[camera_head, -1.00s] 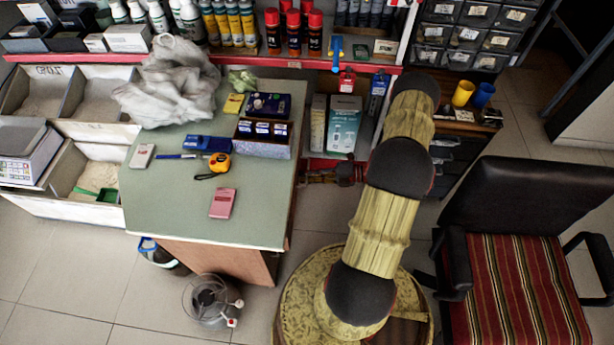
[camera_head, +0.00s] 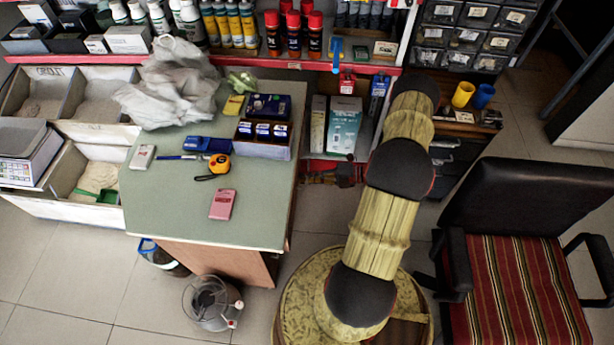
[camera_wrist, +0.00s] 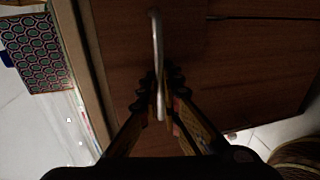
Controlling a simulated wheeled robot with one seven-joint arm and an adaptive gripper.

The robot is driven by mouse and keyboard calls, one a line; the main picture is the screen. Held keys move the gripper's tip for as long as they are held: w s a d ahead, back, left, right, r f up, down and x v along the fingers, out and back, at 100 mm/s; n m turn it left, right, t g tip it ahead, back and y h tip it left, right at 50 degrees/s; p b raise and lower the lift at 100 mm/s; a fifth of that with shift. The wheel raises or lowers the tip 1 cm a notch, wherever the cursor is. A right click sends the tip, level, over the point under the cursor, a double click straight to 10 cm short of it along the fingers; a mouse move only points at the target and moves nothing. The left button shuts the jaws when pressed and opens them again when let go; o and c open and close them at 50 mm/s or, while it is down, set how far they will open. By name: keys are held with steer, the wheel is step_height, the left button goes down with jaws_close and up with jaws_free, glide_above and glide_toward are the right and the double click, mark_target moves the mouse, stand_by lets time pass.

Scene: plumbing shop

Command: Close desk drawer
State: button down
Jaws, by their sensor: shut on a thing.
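In the wrist view a brown wooden drawer front (camera_wrist: 225,60) fills most of the picture. A pale metal handle (camera_wrist: 157,45) stands out from it and runs up and down in the picture. My gripper (camera_wrist: 160,95) is shut on the handle, its dark ridged fingertips on both sides of it. A thin dark seam crosses the wood at the upper right. In the head view the green-topped desk (camera_head: 170,220) stands left of my arm. The drawer front and handle cannot be made out there, so how far the drawer stands open is unclear.
A black chair with a striped seat (camera_head: 515,290) stands at the right. A round wire-topped item (camera_head: 210,303) is on the floor before the desk. Shelves of bottles line the back. A patterned box (camera_wrist: 42,52) shows at the upper left of the wrist view.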

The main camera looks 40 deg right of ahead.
steer(key=p+x, duration=0.1)
steer(key=x, duration=0.2)
steer(key=r+p+x, duration=0.1)
steer(key=x, duration=0.2)
steer(key=r+x, duration=0.1)
steer(key=x, duration=0.2)
steer(key=shift+w+a+p, duration=0.4)
steer(key=shift+w, duration=0.05)
steer(key=c, duration=2.3)
jaws_free()
steer(key=shift+a, duration=0.1)
steer(key=v, duration=1.2)
steer(key=shift+w, duration=0.1)
